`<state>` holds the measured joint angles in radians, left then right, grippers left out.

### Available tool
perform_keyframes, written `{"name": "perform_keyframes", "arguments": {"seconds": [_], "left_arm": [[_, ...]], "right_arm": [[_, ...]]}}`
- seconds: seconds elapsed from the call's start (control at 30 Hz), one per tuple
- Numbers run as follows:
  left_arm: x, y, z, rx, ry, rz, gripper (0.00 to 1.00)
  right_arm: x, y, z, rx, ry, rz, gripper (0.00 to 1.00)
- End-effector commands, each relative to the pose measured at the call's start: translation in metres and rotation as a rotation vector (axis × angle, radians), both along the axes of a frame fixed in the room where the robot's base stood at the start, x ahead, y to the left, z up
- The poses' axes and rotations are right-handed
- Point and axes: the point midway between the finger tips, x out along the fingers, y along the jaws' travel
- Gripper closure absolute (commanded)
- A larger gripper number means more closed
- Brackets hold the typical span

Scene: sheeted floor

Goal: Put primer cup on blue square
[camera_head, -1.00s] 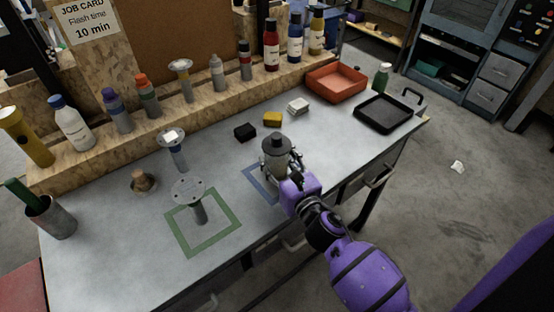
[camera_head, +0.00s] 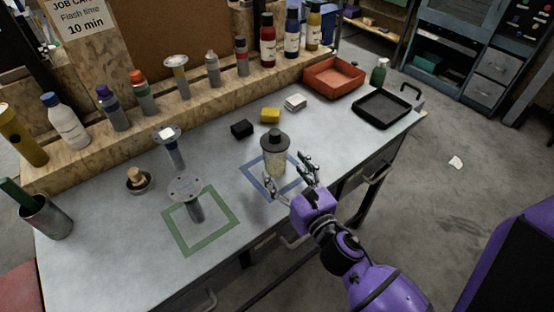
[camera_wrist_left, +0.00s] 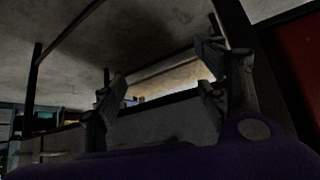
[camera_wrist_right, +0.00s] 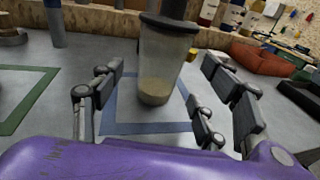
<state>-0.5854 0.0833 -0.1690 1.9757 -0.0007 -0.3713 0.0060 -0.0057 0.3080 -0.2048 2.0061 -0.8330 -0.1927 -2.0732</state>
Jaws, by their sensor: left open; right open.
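The primer cup, a clear cup with a dark lid and pale contents (camera_head: 274,157), stands upright within the blue square outline (camera_head: 257,191) on the bench. The right wrist view shows the cup (camera_wrist_right: 163,62) above the near blue edge (camera_wrist_right: 150,128). My right gripper (camera_head: 290,178) is open, just in front of the cup on its near right side. Its fingers (camera_wrist_right: 160,100) are spread and hold nothing. My left gripper (camera_wrist_left: 163,95) is open and empty in its dark wrist view, away from the bench top; it is not in the head view.
A green square outline (camera_head: 235,222) with a disc-topped stand (camera_head: 195,208) lies to the left. A black block (camera_head: 242,129), a yellow block (camera_head: 270,115), a red tray (camera_head: 320,90) and a black tray (camera_head: 396,118) are behind. Several bottles line the back ledge.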

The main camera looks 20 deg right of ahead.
Motion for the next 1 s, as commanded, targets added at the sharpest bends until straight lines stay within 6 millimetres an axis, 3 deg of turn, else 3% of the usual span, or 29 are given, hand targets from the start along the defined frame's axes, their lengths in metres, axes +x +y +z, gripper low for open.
{"name": "perform_keyframes", "arguments": {"seconds": [0.1, 0.33, 1.0], "left_arm": [[-0.003, 0.004, -0.006, 0.005, 0.004, 0.003, 0.33], [-0.001, 0.008, -0.008, 0.012, 0.0, 0.008, 0.33], [0.003, 0.005, -0.006, 0.008, -0.008, 0.007, 0.33]], "right_arm": [[-0.026, -0.004, -0.002, -0.001, 0.004, 0.0, 0.32], [-0.053, -0.008, 0.001, 0.001, 0.002, -0.001, 0.32], [-0.057, -0.008, 0.003, 0.0, -0.001, 0.0, 0.32]]}}
